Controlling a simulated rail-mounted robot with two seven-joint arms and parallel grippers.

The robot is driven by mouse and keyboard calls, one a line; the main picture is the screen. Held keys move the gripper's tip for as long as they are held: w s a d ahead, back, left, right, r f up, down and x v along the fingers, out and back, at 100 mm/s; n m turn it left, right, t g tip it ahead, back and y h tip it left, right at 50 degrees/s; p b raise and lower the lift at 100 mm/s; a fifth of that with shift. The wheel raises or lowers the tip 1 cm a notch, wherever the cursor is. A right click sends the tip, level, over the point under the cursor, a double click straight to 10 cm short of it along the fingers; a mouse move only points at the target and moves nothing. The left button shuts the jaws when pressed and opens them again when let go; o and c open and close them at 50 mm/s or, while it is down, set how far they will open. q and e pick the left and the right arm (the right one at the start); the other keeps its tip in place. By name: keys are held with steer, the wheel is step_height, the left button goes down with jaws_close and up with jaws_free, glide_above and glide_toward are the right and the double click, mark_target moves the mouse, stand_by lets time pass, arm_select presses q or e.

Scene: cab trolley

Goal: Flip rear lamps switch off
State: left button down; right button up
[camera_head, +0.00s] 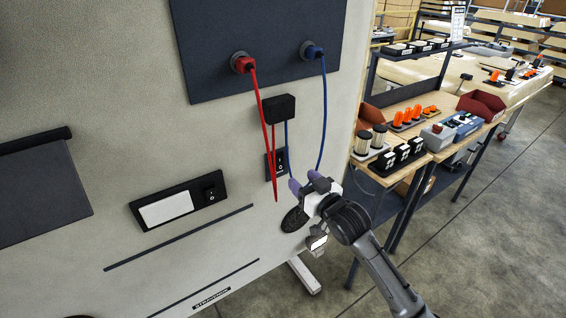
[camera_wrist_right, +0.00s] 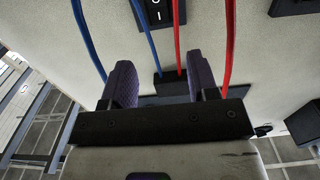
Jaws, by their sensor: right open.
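A black rocker switch (camera_head: 278,164) is mounted on the pale wall panel, partly behind the hanging red and blue cables. A switch plate marked O and I shows at the top of the right wrist view (camera_wrist_right: 158,12), ahead of my fingers. A second black rocker switch (camera_head: 210,191) sits beside a white plate farther left. I cannot read which one is for the rear lamps. My right gripper (camera_head: 304,184) is open, just below and right of the cable-side switch. Its purple fingers, also in the right wrist view (camera_wrist_right: 162,82), have nothing between them. My left gripper is out of view.
The red cable (camera_head: 264,120) and blue cable (camera_head: 323,110) hang from sockets on the dark board (camera_head: 275,75), close to my right gripper. A black box (camera_head: 278,109) sits above the cable-side switch. A wooden bench (camera_head: 420,150) with lamps and parts stands right.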

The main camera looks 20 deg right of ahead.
mark_target(280, 159)
steer(key=x, duration=0.8)
steer(key=shift+w+a+b, duration=0.1)
steer(key=shift+w+b, duration=0.2)
steer(key=shift+b, duration=0.05)
steer(key=shift+x, duration=0.9)
